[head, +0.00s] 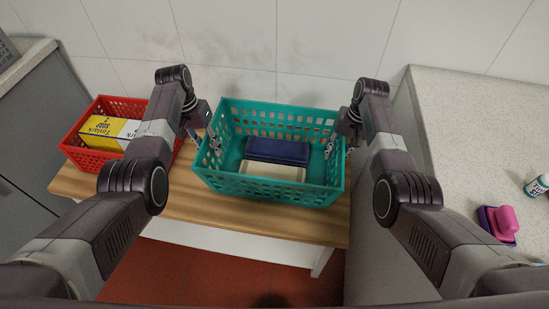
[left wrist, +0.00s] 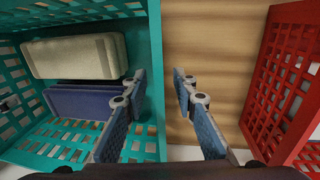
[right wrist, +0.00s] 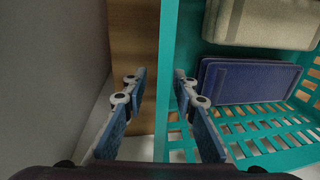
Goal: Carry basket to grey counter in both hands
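A teal basket (head: 270,191) stands on a wooden bench, holding a dark blue block (head: 277,150) and a beige block (head: 272,170). My left gripper (head: 206,138) is at its left end. In the left wrist view the open fingers (left wrist: 159,88) straddle the teal wall, one inside and one outside, with gaps showing. My right gripper (head: 338,142) is at the right end. In the right wrist view its open fingers (right wrist: 160,88) also straddle the wall. A light grey speckled counter (head: 465,130) stands at the right.
A red basket (head: 95,158) with a yellow and white soap box (head: 108,130) sits left on the wooden bench (head: 230,212). The right counter bears a pink and purple brush (head: 500,222) and a bottle (head: 537,186); its back part is clear. A grey cabinet (head: 40,120) stands far left.

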